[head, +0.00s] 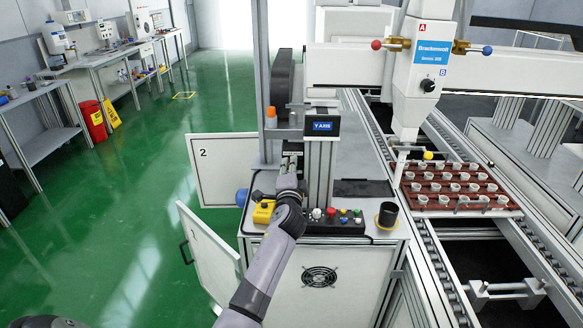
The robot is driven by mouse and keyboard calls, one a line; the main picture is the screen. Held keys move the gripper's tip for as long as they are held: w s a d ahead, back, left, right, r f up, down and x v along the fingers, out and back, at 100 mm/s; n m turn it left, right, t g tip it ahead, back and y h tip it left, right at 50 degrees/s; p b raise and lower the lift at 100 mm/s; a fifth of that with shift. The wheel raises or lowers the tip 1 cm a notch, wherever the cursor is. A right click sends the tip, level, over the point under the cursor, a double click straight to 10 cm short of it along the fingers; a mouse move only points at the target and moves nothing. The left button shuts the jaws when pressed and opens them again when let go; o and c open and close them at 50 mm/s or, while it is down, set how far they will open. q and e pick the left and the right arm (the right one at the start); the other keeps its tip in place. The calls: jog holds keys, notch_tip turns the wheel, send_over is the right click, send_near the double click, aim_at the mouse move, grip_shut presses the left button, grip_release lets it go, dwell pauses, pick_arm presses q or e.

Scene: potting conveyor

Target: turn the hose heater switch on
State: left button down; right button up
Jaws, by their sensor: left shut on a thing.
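My left arm reaches up from the bottom middle of the head view. My left gripper (291,163) is at a small dark box (287,146) beside the upright column on the machine cabinet. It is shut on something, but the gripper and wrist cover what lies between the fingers. I cannot make out the hose heater switch or its position. Just right of my wrist, a dark control panel (337,222) carries several coloured buttons and knobs. My right gripper is not in view.
A yellow box (263,212) sits left of my wrist, and a black cup (387,215) stands on the cabinet's right corner. A cabinet door (208,250) hangs open at lower left. A red tray (407,203) of pots is on the conveyor. The green floor (125,210) is clear.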

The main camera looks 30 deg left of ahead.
pick_arm(q)
jog(key=shift+a, duration=0.15)
dwell(0.4)
jog(key=c, duration=1.7)
grip_release()
jog(key=shift+a, duration=0.1)
jog(key=v, duration=1.2)
jog(key=shift+f, duration=0.1)
